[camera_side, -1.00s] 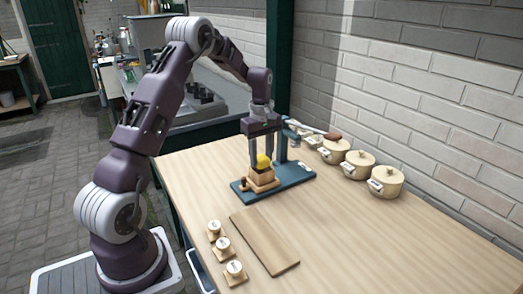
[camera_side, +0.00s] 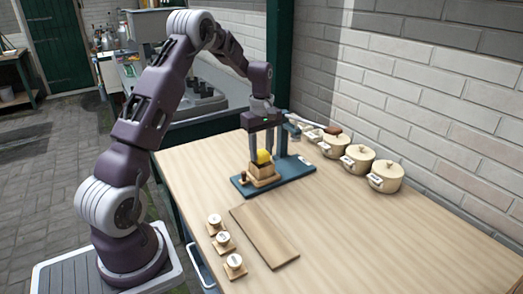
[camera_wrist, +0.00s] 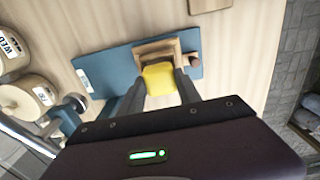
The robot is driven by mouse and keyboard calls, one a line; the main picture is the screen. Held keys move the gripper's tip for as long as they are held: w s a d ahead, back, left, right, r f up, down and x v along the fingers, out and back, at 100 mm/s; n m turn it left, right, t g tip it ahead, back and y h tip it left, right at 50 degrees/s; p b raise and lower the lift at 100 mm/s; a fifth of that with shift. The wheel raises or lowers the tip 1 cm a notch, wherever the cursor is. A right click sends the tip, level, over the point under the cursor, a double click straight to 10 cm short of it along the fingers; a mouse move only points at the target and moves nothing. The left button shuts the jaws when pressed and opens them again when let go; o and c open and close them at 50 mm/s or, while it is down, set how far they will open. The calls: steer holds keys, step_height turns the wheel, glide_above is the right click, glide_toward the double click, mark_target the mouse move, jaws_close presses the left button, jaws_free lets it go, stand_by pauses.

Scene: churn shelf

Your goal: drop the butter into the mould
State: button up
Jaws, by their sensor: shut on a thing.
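The yellow butter (camera_side: 263,156) is between the fingers of my gripper (camera_side: 266,150), which is shut on it. The wooden mould (camera_side: 263,175) sits on the blue base (camera_side: 298,171) of a press stand, directly below the butter. In the wrist view the butter (camera_wrist: 158,78) shows between the two dark fingers (camera_wrist: 160,88), overlapping the near part of the mould (camera_wrist: 146,50). The butter is at the mould's top opening; I cannot tell how far inside it is. The mould's inside is largely hidden.
A flat wooden board (camera_side: 264,235) lies in front of the mould. Small labelled round pieces (camera_side: 223,243) stand left of it. Several lidded cream pots (camera_side: 385,176) line the wall side. The blue press column (camera_side: 281,141) rises close behind my gripper. The table's right front is clear.

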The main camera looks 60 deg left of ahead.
steer(key=shift+f, duration=0.8)
stand_by(0.4)
stand_by(0.5)
steer(key=o, duration=1.3)
steer(key=c, duration=0.4)
steer(key=shift+o, duration=0.2)
steer(key=shift+r, duration=0.1)
steer(key=shift+r, duration=4.85)
